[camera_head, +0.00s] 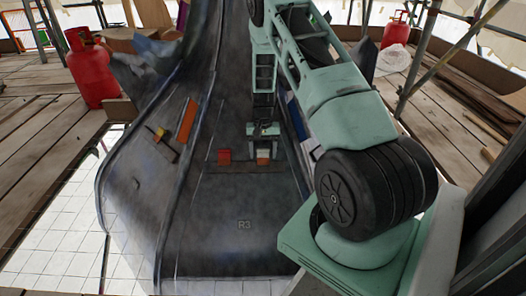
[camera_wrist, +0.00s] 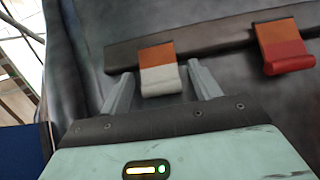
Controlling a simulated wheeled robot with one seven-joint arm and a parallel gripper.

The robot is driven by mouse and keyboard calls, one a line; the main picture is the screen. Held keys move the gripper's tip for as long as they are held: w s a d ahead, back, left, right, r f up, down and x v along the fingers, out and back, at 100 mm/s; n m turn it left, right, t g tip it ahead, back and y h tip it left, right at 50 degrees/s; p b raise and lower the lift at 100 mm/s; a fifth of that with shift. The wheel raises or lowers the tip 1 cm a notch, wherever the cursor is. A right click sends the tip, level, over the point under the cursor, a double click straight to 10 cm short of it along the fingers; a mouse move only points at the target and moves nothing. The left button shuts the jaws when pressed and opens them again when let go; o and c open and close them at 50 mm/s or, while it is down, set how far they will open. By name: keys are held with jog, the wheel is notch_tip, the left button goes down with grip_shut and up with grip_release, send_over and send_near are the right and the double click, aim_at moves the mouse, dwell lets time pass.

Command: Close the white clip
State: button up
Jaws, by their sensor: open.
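The white clip (camera_wrist: 160,80) has an orange upper part and a white lower flap, and sits on a dark bar. In the wrist view my gripper (camera_wrist: 157,75) is open, with one finger on each side of the white flap. Small gaps show between the flap and both fingers. In the head view the white clip (camera_head: 263,155) shows small and partly hidden under my gripper (camera_head: 263,144). The red clip (camera_wrist: 283,50), orange above and red below, is to the right in the wrist view. It appears left of my gripper in the head view (camera_head: 225,157).
The clips' dark bar (camera_wrist: 220,40) lies on a large dark curved metal surface (camera_head: 250,205) marked R3. An orange strip (camera_head: 187,120) and a small yellow-orange piece (camera_head: 160,134) lie at left. Red gas cylinders (camera_head: 92,68) stand on the plank floor (camera_head: 35,110).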

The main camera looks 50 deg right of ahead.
notch_tip(320, 180, up, 17)
jog(key=w+d+p, duration=0.1)
jog(key=d+p, duration=0.1)
jog(key=p, duration=0.4)
jog(key=shift+w+r+p, duration=0.15)
jog(key=shift+w+p, duration=0.15)
jog(key=shift+p, duration=0.1)
jog(key=s+a+r+n, duration=0.1)
jog(key=a+r+n, duration=0.25)
jog(key=a, duration=0.75)
jog(key=s+a+r+n, duration=0.15)
jog(key=a+r, duration=0.25)
jog(key=a, duration=0.7)
jog(key=a+r+n, duration=0.3)
jog(key=a+r, duration=0.1)
jog(key=a, duration=0.7)
jog(key=s+a+r+n, duration=0.1)
jog(key=s+a+n, duration=0.25)
jog(key=s, duration=0.45)
jog(key=s+a+r+n+t, duration=0.1)
jog(key=s+a+r+n, duration=0.15)
jog(key=s+a, duration=0.35)
jog(key=s+a+r+n, duration=0.1)
jog(key=s+a+n, duration=0.3)
jog(key=s, duration=0.5)
notch_tip(320, 180, up, 33)
jog(key=p, duration=3.4)
jog(key=shift+w+r+m+h, duration=0.15)
jog(key=shift+w+m+h, duration=0.15)
jog(key=shift+w, duration=0.15)
